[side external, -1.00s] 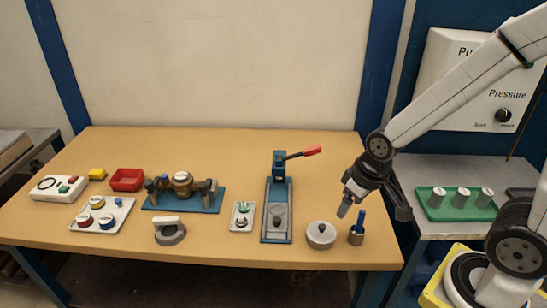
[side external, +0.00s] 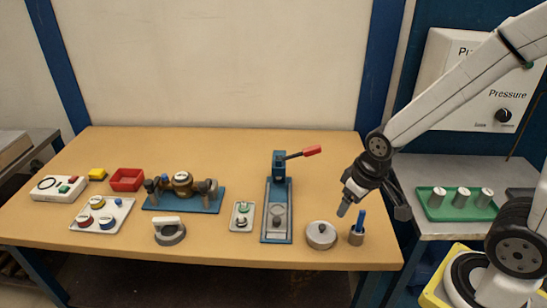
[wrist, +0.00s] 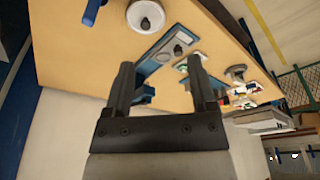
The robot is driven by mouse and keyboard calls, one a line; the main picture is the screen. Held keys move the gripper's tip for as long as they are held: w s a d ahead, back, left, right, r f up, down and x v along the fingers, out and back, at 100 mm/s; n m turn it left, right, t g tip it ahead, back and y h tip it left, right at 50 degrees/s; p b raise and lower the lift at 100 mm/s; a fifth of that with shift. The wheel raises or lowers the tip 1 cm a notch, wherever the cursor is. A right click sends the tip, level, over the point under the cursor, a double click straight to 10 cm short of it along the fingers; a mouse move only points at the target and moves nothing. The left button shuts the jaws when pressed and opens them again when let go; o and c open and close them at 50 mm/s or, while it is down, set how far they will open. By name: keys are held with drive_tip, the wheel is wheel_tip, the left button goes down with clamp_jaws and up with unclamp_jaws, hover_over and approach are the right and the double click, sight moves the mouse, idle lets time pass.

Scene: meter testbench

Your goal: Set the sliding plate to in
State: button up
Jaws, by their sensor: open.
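A blue fixture (side external: 291,237) stands near the front of the wooden bench, right of centre. A grey plate with a round dark knob (side external: 278,217) lies in its channel; I take this as the sliding plate. The knobbed plate also shows in the wrist view (wrist: 177,49), beyond my fingers. A press post with a red-handled lever (side external: 303,153) rises at the fixture's far end. My gripper (side external: 342,209) hangs above the bench's right end, to the right of the fixture and clear of it. In the wrist view its fingers (wrist: 161,74) are apart with nothing between them.
A small switch plate (side external: 242,216) lies just left of the fixture. The bench behind is clear.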

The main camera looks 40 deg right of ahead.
drive_tip(key=w+a+f+n+g, duration=0.1)
drive_tip(key=w+f+n, duration=0.2)
drive_tip(key=w+n, duration=0.6)
drive_tip(key=n+g, duration=0.2)
drive_tip(key=n, duration=0.7)
hover_over(276, 218)
drive_tip(key=f, duration=0.6)
drive_tip(key=shift+s+f, duration=0.25)
drive_tip(key=shift+w+f, duration=0.1)
drive_tip(key=shift+f, duration=0.05)
drive_tip(key=shift+f, duration=3.9)
clamp_jaws()
